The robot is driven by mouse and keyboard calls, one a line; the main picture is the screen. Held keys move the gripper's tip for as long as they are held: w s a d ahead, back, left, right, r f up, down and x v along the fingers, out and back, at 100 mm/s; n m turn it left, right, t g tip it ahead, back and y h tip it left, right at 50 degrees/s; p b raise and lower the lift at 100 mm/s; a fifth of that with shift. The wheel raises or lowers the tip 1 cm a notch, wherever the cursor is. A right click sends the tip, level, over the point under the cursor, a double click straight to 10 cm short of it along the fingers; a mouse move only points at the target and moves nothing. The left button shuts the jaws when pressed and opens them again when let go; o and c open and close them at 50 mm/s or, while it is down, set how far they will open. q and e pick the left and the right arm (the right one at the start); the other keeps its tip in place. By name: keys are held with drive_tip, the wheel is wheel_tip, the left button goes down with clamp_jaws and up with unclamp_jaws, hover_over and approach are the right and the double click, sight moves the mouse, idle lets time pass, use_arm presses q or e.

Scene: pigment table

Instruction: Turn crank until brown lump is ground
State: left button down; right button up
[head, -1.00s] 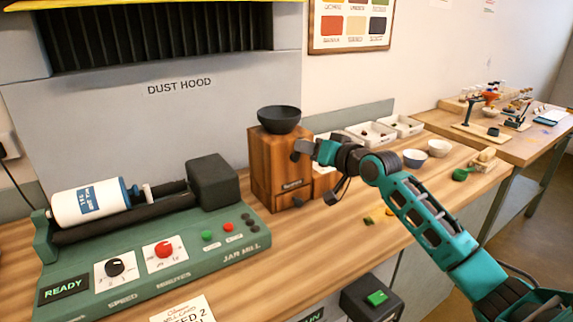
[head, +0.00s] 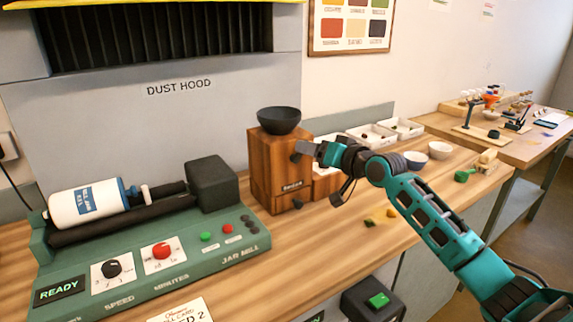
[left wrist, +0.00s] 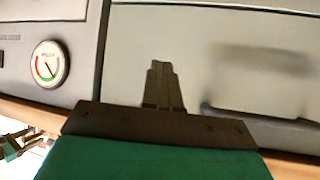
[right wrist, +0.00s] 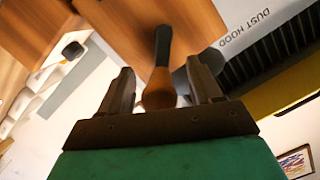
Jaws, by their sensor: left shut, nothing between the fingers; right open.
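The grinder (head: 266,170) is a wooden box on the bench with a dark bowl (head: 279,121) on top and a small drawer low on its front. The brown lump is not visible; I cannot see into the bowl. My right gripper (head: 306,149) is at the grinder's front right side. In the right wrist view, the crank's wooden knob (right wrist: 158,92) and dark shaft (right wrist: 163,45) lie between the open fingers (right wrist: 162,85); contact cannot be told. My left gripper (left wrist: 163,85) is shut and empty in front of a pale panel, outside the head view.
A green jar mill (head: 160,258) with a white jar (head: 88,203) stands left of the grinder. White trays (head: 374,137) and bowls (head: 440,150) stand behind my right arm.

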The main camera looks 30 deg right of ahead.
drive_tip(key=shift+s+d+p, duration=0.1)
drive_tip(key=shift+s+p, duration=0.25)
drive_tip(key=shift+s, duration=0.2)
drive_tip(key=a+f+p+v, duration=0.1)
drive_tip(key=v, duration=0.6)
drive_tip(key=shift+s, duration=0.55)
drive_tip(key=shift+d+f, duration=0.15)
